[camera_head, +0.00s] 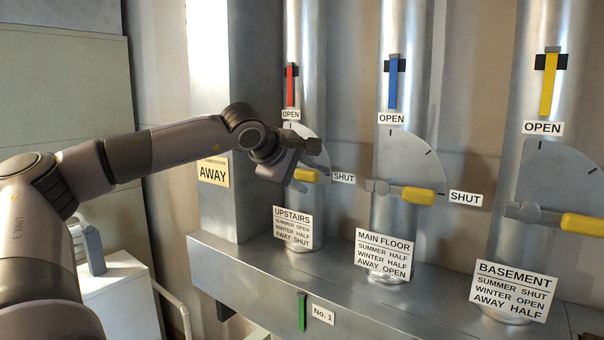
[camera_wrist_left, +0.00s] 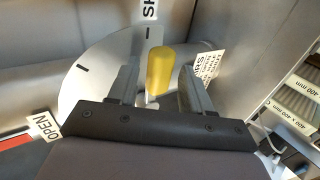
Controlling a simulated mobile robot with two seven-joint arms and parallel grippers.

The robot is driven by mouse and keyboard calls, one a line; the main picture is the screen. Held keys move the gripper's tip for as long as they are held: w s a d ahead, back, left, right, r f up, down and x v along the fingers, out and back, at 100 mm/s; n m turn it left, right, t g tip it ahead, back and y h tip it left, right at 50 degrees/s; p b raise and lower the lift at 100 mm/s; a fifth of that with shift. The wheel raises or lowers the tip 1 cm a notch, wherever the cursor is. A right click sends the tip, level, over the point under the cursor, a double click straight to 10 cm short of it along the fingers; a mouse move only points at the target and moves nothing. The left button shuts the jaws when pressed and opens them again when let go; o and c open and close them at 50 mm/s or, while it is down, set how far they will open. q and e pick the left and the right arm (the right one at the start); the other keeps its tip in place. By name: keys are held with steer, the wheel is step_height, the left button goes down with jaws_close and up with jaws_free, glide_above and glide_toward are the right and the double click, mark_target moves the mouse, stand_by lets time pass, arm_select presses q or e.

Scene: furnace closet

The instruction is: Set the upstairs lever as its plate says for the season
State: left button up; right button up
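The upstairs lever's yellow handle (camera_head: 306,175) points right toward its SHUT label (camera_head: 343,178); its pivot is hidden behind my left gripper (camera_head: 308,163). In the left wrist view the handle (camera_wrist_left: 160,68) stands between my two spread fingers, with gaps on both sides. The upstairs plate (camera_head: 292,228) reads summer open, winter half, away shut. A yellow tag (camera_head: 213,172) on the square duct reads AWAY. The upstairs dial (camera_head: 300,135) is partly covered by my gripper; OPEN (camera_head: 291,114) is at its top. My right gripper is not in view.
The main floor lever (camera_head: 418,195) and basement lever (camera_head: 580,224) also point right, close beside on neighbouring pipes. A metal ledge (camera_head: 345,315) with a green strip and No. 1 label runs below. A white box (camera_head: 120,290) stands at lower left.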

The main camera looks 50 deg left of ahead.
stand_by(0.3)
arm_select(q)
steer(key=shift+s+d+r+b, duration=0.15)
steer(key=shift+s+r+b, duration=0.2)
steer(key=shift+s+r, duration=0.1)
steer(key=b+v, duration=0.1)
steer(key=v, duration=0.4)
steer(key=shift+s+d+r, duration=0.1)
steer(key=shift+s+r, duration=0.05)
steer(key=shift+s, duration=0.25)
